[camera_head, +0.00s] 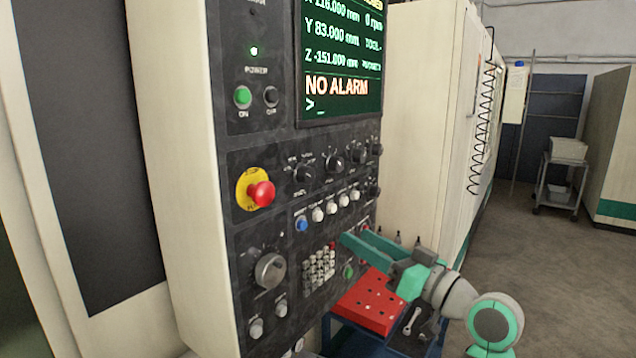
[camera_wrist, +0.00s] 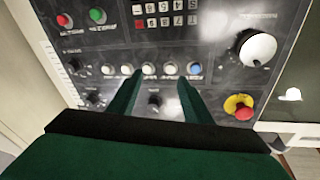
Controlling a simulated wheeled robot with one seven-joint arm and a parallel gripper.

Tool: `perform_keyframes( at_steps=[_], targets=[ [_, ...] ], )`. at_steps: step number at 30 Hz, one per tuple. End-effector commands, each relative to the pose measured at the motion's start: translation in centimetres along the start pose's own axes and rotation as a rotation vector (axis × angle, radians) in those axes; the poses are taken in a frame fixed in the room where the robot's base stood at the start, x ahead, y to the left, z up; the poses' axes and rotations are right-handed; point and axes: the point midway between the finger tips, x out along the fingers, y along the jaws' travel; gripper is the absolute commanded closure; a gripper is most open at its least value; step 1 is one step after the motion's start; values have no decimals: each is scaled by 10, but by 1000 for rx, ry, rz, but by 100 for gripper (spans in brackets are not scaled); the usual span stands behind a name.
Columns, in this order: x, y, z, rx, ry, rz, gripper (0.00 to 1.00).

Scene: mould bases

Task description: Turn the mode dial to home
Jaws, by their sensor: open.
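The control panel (camera_head: 235,180) fills the middle of the head view. Its row of small black dials includes a left dial (camera_head: 303,173) and a second dial (camera_head: 335,162); the labels are too small to tell which is the mode dial. My gripper (camera_head: 346,239) is open and empty in front of the panel, lower right of these dials in the head view. In the wrist view my gripper (camera_wrist: 158,80) faces the panel upside down. A black dial (camera_wrist: 155,100) shows between the fingers; contact with the panel cannot be told.
A red emergency stop (camera_head: 262,194) sits left of the dials, with several push buttons (camera_head: 330,208) below them. A large grey knob (camera_head: 269,270) is at lower left. A red block (camera_head: 366,302) and a wrench (camera_head: 412,321) lie below my arm.

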Motion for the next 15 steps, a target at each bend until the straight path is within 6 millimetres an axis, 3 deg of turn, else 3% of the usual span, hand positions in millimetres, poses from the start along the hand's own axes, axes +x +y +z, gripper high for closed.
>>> perform_keyframes(
  at_steps=[1, 6, 9, 15],
  targets=[
    [-3, -10, -26, -40, -17, -28, 55],
    [-14, -46, -80, -142, -87, -115, 55],
    [-19, -62, -100, -187, -121, -149, 55],
    [-25, -79, -117, -230, -158, -183, 55]
  ],
)
